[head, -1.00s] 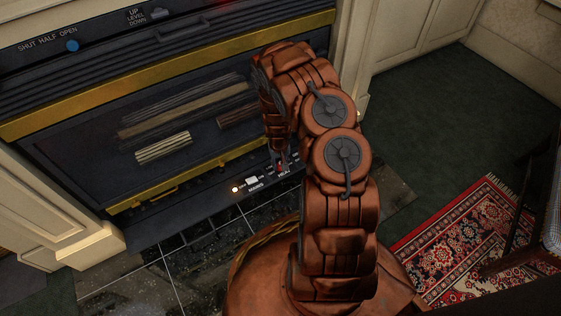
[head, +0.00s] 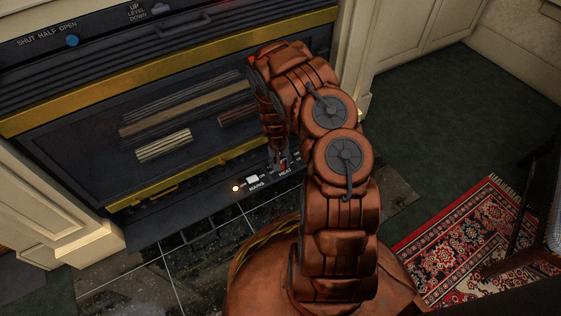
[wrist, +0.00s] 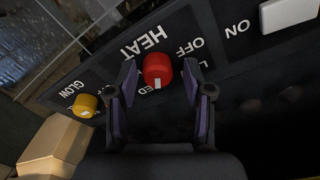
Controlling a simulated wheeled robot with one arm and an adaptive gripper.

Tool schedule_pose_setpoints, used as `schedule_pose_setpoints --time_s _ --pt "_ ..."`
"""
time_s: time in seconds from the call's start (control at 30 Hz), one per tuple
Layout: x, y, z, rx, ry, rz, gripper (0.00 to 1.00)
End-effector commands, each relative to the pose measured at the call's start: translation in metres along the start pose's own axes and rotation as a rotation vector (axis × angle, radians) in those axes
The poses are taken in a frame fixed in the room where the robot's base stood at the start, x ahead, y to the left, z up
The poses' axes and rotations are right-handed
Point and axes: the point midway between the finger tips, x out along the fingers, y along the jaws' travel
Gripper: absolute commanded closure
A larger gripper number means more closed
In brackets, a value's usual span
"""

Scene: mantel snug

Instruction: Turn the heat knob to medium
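The red heat knob (wrist: 158,70) sits on the dark control panel (wrist: 240,55) under the HEAT lettering in the wrist view. Its white pointer mark faces the bottom of that view, beside partly hidden letters ending in "ED". OFF is readable to its right. My gripper (wrist: 159,82) is open, with one finger on each side of the knob and visible gaps between fingertips and knob. In the head view my gripper (head: 278,160) is down at the panel, and the red knob (head: 283,167) is partly covered.
A yellow GLOW knob (wrist: 86,105) is left of the red one in the wrist view. A white MAINS switch (head: 252,179) and a lit lamp (head: 236,188) are on the panel. The fireplace glass (head: 90,155) rises behind. A patterned rug (head: 450,250) lies right.

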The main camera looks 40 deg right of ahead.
Motion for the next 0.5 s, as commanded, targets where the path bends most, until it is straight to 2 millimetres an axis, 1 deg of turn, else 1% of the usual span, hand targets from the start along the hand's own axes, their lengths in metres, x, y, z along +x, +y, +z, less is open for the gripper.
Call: schedule_pose_setpoints --time_s 0.33,0.5 --pt "-0.0010 0.0015 -0.0002 0.001 0.000 0.001 0.42" --pt "-0.0098 0.0015 -0.0006 0.001 0.001 0.002 0.42"
